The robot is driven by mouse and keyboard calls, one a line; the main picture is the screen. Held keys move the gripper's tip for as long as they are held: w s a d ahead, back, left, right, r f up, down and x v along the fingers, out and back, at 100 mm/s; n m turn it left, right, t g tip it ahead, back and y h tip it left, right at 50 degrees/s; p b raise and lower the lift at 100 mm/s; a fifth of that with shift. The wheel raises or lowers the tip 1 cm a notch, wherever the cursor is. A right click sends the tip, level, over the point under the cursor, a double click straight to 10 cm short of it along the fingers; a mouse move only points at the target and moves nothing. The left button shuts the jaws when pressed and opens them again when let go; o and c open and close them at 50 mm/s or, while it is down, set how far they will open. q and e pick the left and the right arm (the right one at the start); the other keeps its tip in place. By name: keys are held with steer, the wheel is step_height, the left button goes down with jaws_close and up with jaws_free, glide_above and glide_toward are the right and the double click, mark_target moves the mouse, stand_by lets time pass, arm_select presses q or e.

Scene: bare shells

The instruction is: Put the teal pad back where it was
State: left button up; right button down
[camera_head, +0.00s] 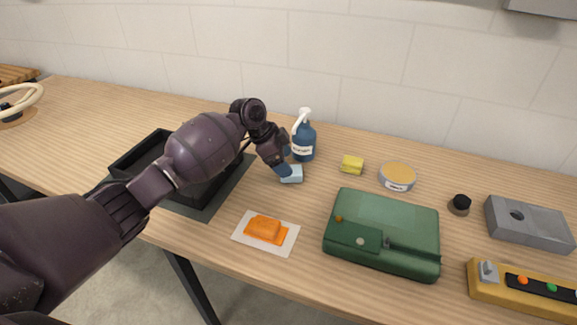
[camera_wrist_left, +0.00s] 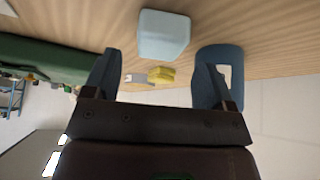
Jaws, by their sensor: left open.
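The teal pad (camera_head: 291,175), a small pale blue-teal block, lies on the wooden table in front of the blue pump bottle. In the left wrist view the pad (camera_wrist_left: 164,34) shows whole, just beyond the fingertips and between their lines. My left gripper (camera_head: 281,168) is right at the pad in the head view, and one dark finger overlaps its left edge. The left wrist view shows this gripper (camera_wrist_left: 160,65) open, with nothing between its fingers. Whether a finger touches the pad I cannot tell. My right gripper is in neither view.
The blue bottle (camera_head: 304,143) stands close behind the pad. A yellow sponge (camera_head: 352,164), a round tin (camera_head: 397,177) and a green case (camera_head: 382,215) are to the right. An orange cloth (camera_head: 265,228) lies in front; a black tray (camera_head: 152,151) stands left. Bare table surrounds the pad's front.

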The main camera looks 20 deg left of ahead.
arm_select(q)
steer(key=v, duration=0.8)
steer(key=shift+a+r+p, duration=0.2)
steer(key=shift+r+p, duration=0.15)
steer(key=shift+p, duration=0.1)
